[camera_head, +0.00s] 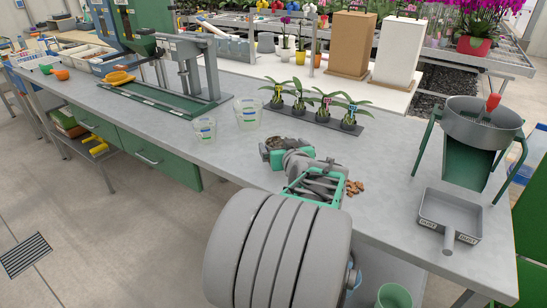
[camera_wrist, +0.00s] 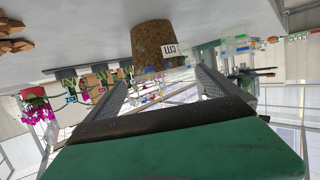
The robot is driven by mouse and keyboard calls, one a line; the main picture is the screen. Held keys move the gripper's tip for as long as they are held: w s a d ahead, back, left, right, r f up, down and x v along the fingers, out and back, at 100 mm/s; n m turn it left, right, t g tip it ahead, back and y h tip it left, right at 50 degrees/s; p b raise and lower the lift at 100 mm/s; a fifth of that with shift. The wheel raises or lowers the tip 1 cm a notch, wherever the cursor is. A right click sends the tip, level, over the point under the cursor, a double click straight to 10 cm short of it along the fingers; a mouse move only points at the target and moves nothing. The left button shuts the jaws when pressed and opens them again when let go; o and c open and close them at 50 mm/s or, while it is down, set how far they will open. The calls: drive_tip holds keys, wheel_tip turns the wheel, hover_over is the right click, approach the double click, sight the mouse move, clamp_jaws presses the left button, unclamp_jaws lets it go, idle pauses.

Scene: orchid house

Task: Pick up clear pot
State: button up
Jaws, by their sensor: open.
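Two clear pots stand on the grey bench in the head view, a smaller one (camera_head: 205,129) at left and a larger one (camera_head: 248,111) behind it to the right. Both look empty and carry small coloured labels. A pot filled with brown bark (camera_head: 271,147) stands just beyond my gripper (camera_head: 288,157). In the wrist view, which looks upside down, this bark-filled pot (camera_wrist: 153,44) shows a white label ending in "cm". My gripper (camera_wrist: 162,82) is open there, its fingers apart and the pot ahead between their directions. Nothing is visibly held. My arm partly hides the bench.
A dark tray (camera_head: 315,118) of several small orchids lies behind the gripper. Loose bark pieces (camera_head: 354,187) lie to its right. A green-legged sieve stand (camera_head: 482,125) and grey dustpan-like scoop (camera_head: 449,215) stand farther right. The left front bench is clear.

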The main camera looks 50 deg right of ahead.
sight(276, 139)
drive_tip(key=shift+w+d+f, duration=0.15)
drive_tip(key=shift+w+f, duration=0.15)
drive_tip(key=shift+w, duration=0.05)
drive_tip(key=x, duration=0.7)
drive_tip(key=shift+w+d+f+p, duration=0.1)
drive_tip(key=shift+p, duration=0.25)
drive_tip(key=shift+c, duration=0.4)
drive_tip(key=c, duration=1.2)
drive_tip(key=shift+c, duration=0.6)
